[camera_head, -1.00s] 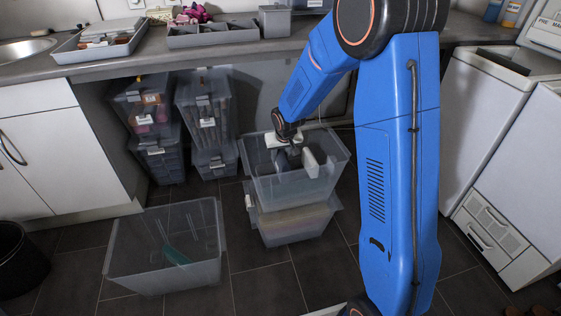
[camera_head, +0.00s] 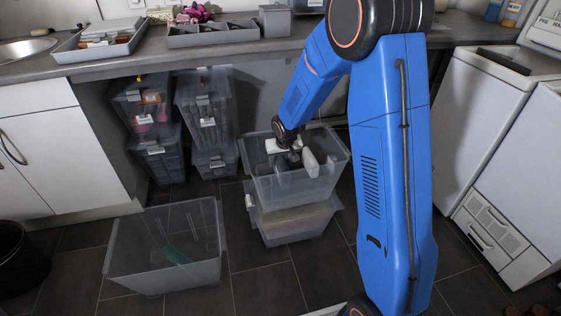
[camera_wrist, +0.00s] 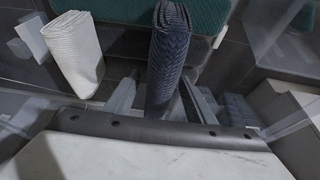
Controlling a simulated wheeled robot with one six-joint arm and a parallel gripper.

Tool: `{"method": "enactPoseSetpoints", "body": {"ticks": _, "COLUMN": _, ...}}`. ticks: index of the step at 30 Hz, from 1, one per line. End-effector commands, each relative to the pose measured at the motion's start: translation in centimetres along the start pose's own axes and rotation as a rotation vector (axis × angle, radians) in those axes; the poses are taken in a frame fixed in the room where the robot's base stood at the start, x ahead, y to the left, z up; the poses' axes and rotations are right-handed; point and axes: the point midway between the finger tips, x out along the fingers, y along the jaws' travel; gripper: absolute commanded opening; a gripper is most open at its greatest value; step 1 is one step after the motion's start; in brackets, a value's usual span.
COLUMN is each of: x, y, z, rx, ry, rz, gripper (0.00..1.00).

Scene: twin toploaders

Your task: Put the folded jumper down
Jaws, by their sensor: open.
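A dark blue ribbed folded garment (camera_wrist: 170,58), which looks like the folded jumper, stands upright between my fingers in the wrist view. My gripper (camera_wrist: 157,100) is open, with a finger on either side of it; whether they touch it is unclear. In the head view my gripper (camera_head: 291,160) reaches down into the upper clear bin (camera_head: 300,188), where the garment is mostly hidden by it. A white folded cloth (camera_wrist: 75,52) stands to the left in the wrist view; it also shows in the bin in the head view (camera_head: 311,162).
The upper bin stands on another clear bin (camera_head: 295,226). A clear bin (camera_head: 135,262) with a teal item (camera_head: 176,255) stands on the floor to the left. Stacked lidded boxes (camera_head: 206,105) stand under the counter (camera_head: 240,52). White machines (camera_head: 495,130) stand at the right.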

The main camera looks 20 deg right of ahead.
Motion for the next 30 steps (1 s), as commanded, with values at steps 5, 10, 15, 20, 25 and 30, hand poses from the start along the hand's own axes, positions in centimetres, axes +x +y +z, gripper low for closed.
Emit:
{"method": "enactPoseSetpoints", "body": {"ticks": 5, "x": -1.2, "y": 0.0, "z": -0.2, "rx": 0.000, "ry": 0.003, "rz": 0.000, "gripper": 0.50}}
{"method": "enactPoseSetpoints", "body": {"ticks": 10, "x": -3.7, "y": 0.0, "z": -0.2, "rx": 0.000, "ry": 0.003, "rz": -0.001, "gripper": 0.50}}
{"method": "enactPoseSetpoints", "body": {"ticks": 15, "x": -6.5, "y": 0.0, "z": -0.2, "rx": 0.000, "ry": 0.004, "rz": -0.001, "gripper": 0.50}}
{"method": "enactPoseSetpoints", "body": {"ticks": 20, "x": -9.1, "y": 0.0, "z": -0.1, "rx": 0.000, "ry": 0.003, "rz": -0.001, "gripper": 0.50}}
{"method": "enactPoseSetpoints", "body": {"ticks": 25, "x": -11.1, "y": 0.0, "z": -0.1, "rx": 0.000, "ry": 0.001, "rz": 0.000, "gripper": 0.50}}
{"method": "enactPoseSetpoints", "body": {"ticks": 30, "x": -12.1, "y": 0.0, "z": -0.1, "rx": 0.000, "ry": 0.001, "rz": 0.000, "gripper": 0.50}}
